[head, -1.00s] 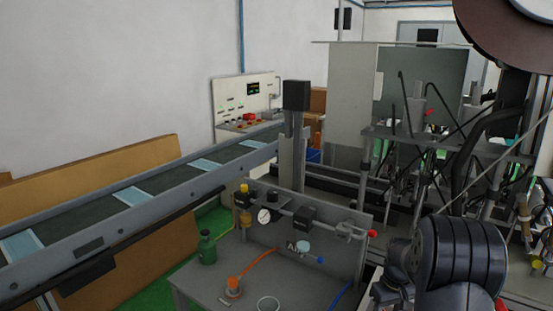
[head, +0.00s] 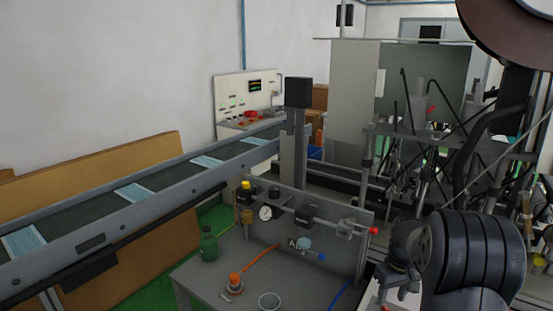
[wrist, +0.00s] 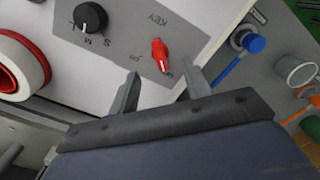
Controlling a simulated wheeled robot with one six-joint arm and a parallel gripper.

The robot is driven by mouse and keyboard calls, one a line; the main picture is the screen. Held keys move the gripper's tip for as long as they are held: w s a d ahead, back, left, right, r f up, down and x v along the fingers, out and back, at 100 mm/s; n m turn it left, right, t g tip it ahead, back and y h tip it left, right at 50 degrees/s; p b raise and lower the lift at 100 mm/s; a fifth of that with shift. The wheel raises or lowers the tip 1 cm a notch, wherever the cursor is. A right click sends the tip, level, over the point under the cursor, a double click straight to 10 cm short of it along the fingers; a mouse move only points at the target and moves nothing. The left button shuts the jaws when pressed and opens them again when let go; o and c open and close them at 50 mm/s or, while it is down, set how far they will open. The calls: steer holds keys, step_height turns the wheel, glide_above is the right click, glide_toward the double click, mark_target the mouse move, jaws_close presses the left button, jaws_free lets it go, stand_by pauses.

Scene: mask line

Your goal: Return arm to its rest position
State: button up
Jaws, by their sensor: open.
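My gripper (wrist: 162,90) is open in the wrist view, with its two grey fingers apart and nothing between them. Beyond the fingers is a grey control panel (wrist: 115,55) with a red key switch (wrist: 160,55) marked KEY and a black knob (wrist: 91,17). The red key switch appears between the fingertips in the picture; I cannot tell the gap in depth. My dark arm links (head: 475,258) fill the lower right of the head view.
A grey bench (head: 210,278) with a green bottle (head: 209,244), a gauge (head: 266,213) and hoses stands front centre. A conveyor (head: 80,215) carrying blue masks runs along the left. Machinery with rods and cables (head: 430,130) crowds the right. A red-ringed button (wrist: 22,62) is left of the gripper.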

mark_target(388, 310)
step_height(388, 310, up, 6)
steer(key=f, duration=0.1)
step_height(388, 310, down, 11)
steer(key=shift+r, duration=0.2)
steer(key=m+p, duration=0.1)
steer(key=m, duration=0.3)
steer(key=shift+r, duration=0.1)
steer(key=m+p, duration=0.1)
steer(key=m, duration=0.4)
steer(key=m+p, duration=0.1)
steer(key=m, duration=0.3)
steer(key=shift+m, duration=0.4)
steer(key=m+p, duration=0.2)
steer(key=m, duration=0.2)
steer(key=shift+r, duration=2.3)
